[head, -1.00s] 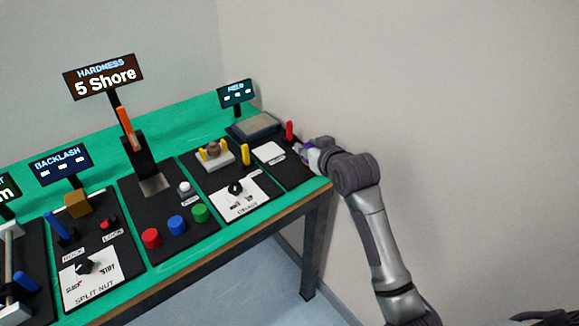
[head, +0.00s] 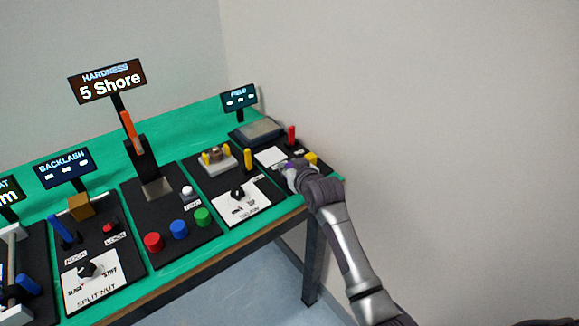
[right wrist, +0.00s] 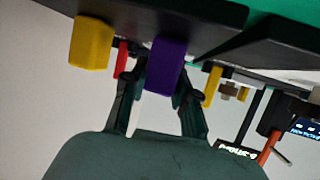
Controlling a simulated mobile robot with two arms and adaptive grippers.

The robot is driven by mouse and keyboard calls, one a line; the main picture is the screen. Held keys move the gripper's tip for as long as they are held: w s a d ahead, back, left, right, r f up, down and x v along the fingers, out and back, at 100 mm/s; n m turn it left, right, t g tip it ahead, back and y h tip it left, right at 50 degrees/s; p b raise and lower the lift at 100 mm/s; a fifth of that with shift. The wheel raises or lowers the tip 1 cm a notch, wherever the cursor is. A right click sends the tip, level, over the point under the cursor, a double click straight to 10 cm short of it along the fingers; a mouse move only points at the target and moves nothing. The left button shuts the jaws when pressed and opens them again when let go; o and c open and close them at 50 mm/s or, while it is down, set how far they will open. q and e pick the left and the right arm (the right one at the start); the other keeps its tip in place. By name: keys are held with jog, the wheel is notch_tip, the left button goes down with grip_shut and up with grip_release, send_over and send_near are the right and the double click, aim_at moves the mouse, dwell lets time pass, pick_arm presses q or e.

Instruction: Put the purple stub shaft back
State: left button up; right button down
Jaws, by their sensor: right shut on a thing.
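The purple stub shaft (right wrist: 167,66) shows in the right wrist view as a purple block between the two fingers of my right gripper (right wrist: 160,85). The gripper is shut on it. Its far end overlaps the edge of a black panel; I cannot tell whether they touch. In the head view my right gripper (head: 290,171) is at the front of the rightmost black panel (head: 315,171), left of a yellow block (head: 311,158), and only a bit of purple shows there. My left gripper is out of view.
A red handle (head: 291,135), a white plate (head: 270,156) and a grey tray (head: 257,131) are near the gripper. A yellow lever (head: 248,159) and a dial card (head: 241,199) stand on the panel to the left. The wall is close on the right.

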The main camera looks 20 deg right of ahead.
jog(key=c, duration=0.9)
grip_release()
jog(key=shift+f, duration=0.1)
jog(key=shift+r, duration=0.2)
jog(key=v, duration=1.2)
